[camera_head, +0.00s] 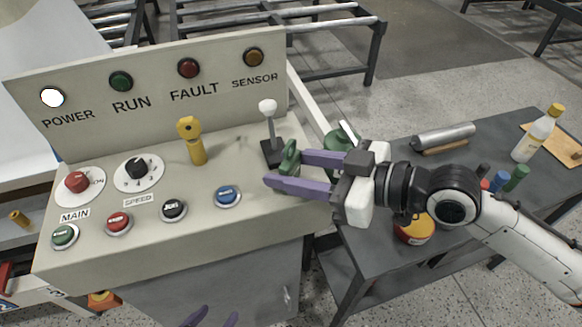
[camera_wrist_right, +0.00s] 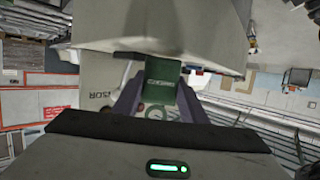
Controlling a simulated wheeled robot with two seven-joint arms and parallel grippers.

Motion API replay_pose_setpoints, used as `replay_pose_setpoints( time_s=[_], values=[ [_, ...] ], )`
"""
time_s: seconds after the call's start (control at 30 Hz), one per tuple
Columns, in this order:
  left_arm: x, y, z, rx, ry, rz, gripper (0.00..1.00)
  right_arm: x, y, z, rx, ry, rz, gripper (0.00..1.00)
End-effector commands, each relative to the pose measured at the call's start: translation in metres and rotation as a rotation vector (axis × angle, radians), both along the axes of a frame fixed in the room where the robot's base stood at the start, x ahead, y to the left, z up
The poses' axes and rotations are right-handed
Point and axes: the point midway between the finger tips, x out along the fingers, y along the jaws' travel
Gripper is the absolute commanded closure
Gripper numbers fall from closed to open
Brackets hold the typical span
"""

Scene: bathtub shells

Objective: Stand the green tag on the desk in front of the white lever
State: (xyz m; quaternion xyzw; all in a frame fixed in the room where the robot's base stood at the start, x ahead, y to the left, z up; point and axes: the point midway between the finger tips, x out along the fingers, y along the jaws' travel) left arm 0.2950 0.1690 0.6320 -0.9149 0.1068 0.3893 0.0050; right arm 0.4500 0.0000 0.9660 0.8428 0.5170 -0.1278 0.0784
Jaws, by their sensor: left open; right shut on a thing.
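The white lever (camera_head: 268,107) stands up from a dark base on the sloping desk (camera_head: 110,262) of the control panel. My right gripper (camera_head: 286,168) is shut on the green tag (camera_head: 290,154), just right of and slightly nearer than the lever's base. The tag is upright between the purple fingers; it also shows in the right wrist view (camera_wrist_right: 162,80), with small light lettering. I cannot tell whether its lower edge touches the desk. My left gripper (camera_head: 213,318) is open and empty at the bottom edge; only its fingertips show.
A yellow key-like handle (camera_head: 191,142) and a blue button (camera_head: 228,195) are left of the lever. A dark side table (camera_head: 397,147) at right bears a metal cylinder (camera_head: 443,137), a white bottle (camera_head: 537,132) and a yellow-red can (camera_head: 414,230). Desk between lever and blue button is bare.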

Motion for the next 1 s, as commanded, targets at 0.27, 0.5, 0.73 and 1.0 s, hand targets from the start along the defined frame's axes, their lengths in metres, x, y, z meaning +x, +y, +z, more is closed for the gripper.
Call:
replay_pose_setpoints(
  time_s=[0.27, 0.5, 0.73, 1.0],
  values=[
    [0.0, 0.0, 0.0, 0.0, -0.001, 0.0, 0.5, 0.0, 0.0, -0.003, 0.002, -0.001, 0.0, 0.83],
    [0.001, 0.0, -0.002, 0.001, 0.0, -0.001, 0.5, 0.0, 0.0, -0.006, 0.001, 0.0, 0.0, 0.45],
    [0.001, 0.0, -0.001, 0.0, -0.001, -0.001, 0.5, 0.0, 0.0, -0.006, 0.001, 0.0, 0.0, 0.43],
    [0.001, 0.0, -0.001, -0.001, -0.004, -0.001, 0.5, -0.004, -0.012, 0.0, -0.002, -0.001, -0.003, 0.43]
  ],
)
